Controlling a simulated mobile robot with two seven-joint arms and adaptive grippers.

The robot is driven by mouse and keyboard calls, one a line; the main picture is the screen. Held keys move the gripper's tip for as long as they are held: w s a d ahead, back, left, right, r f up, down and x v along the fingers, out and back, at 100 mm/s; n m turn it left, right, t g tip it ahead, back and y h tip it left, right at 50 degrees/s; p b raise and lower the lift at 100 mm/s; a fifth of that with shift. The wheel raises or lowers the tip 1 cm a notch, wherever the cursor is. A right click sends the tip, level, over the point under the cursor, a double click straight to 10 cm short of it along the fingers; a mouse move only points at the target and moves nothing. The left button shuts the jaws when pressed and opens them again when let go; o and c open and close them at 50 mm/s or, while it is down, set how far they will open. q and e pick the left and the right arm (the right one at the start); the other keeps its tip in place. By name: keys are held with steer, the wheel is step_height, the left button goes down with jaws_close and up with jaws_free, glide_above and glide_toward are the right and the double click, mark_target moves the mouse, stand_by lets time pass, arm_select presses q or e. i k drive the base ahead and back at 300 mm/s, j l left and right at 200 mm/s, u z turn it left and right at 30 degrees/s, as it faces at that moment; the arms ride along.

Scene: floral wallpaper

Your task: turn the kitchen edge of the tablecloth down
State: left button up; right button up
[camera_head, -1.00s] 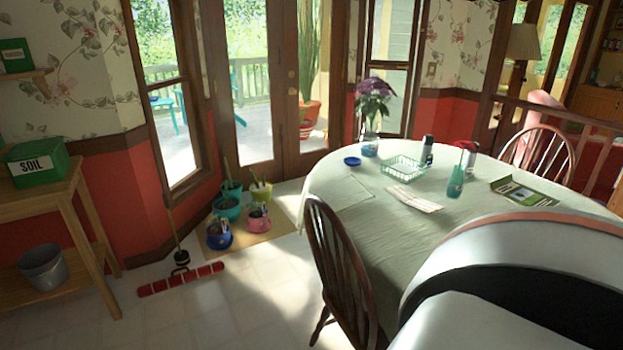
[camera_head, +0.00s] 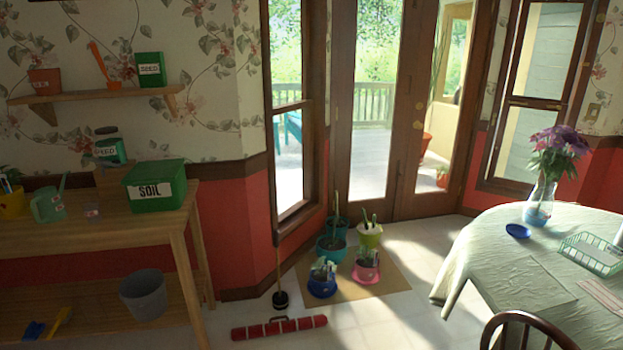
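A pale green tablecloth (camera_head: 494,250) covers the round table at the right of the head view. Its left side hangs in soft folds over the table edge, and its right and near parts run out of the picture. I cannot tell which side is the kitchen edge. A vase of purple flowers (camera_head: 541,209), a small blue dish (camera_head: 517,231) and a green wire basket (camera_head: 594,254) stand on the cloth, with a folded striped cloth or paper (camera_head: 604,298) at the right edge. Neither of my grippers is in view.
A dark wooden chair (camera_head: 527,322) stands before the table. Several potted plants (camera_head: 332,246) sit on a mat (camera_head: 387,278) by the glass doors. A wooden potting bench (camera_head: 105,229) with a green soil box (camera_head: 155,186) is at left.

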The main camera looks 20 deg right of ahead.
mark_target(524, 284)
steer(key=i+z, duration=0.35)
steer(key=i+j+z, duration=0.1)
steer(key=i+z, duration=0.15)
steer(key=z, duration=0.15)
steer(key=i+j+z, duration=0.2)
steer(key=z, duration=0.15)
steer(key=i+j+z, duration=0.1)
steer(key=i+z, duration=0.15)
steer(key=z, duration=0.2)
steer(key=i+j+z, duration=0.2)
steer(key=z, duration=0.25)
steer(key=i+j+z, duration=0.15)
steer(key=z, duration=0.3)
steer(key=i+j+z, duration=0.1)
steer(key=j+z, duration=0.65)
steer(key=z, duration=0.15)
steer(key=i, duration=0.05)
